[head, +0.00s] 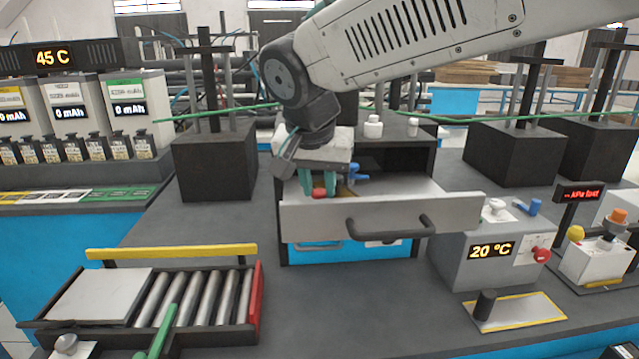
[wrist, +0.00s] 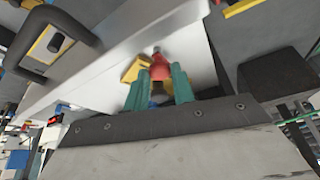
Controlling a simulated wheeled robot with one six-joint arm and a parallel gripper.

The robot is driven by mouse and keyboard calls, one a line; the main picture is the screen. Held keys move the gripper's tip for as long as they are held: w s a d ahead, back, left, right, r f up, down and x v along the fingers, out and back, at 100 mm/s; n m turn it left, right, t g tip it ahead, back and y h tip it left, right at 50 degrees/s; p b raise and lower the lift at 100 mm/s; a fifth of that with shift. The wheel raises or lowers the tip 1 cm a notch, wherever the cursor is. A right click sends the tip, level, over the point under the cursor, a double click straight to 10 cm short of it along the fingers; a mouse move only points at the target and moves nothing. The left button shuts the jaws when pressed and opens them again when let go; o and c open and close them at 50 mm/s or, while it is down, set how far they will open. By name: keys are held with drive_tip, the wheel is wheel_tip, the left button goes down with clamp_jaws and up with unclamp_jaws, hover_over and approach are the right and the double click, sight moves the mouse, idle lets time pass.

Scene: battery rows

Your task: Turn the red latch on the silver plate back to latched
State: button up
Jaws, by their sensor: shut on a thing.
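My gripper (head: 319,188), with green fingers, reaches down into the open drawer (head: 385,217) of the dark cabinet. Its fingers also show in the wrist view (wrist: 161,92), shut on a small red piece (wrist: 160,66). The red piece (head: 319,194) shows low between the fingers in the head view. A yellow piece (wrist: 134,70) lies beside the fingers in the wrist view. The fingers hide much of the red piece, and I cannot tell its turn or whether it is the latch. I cannot make out a separate silver plate under it.
A blue piece (head: 357,173) is in the drawer, right of the fingers. The drawer's dark handle (head: 392,228) sticks out at the front. A grey box (head: 488,255) reading 20 °C stands to the right. A roller tray (head: 190,298) lies front left. The counter's front middle is clear.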

drive_tip(key=shift+m, duration=0.5)
drive_tip(key=o, duration=1)
drive_tip(key=shift+r, duration=0.1)
drive_tip(key=v, duration=0.7)
drive_tip(key=shift+a+r, duration=0.25)
drive_tip(key=shift+r, duration=0.05)
drive_tip(key=shift+d, duration=0.1)
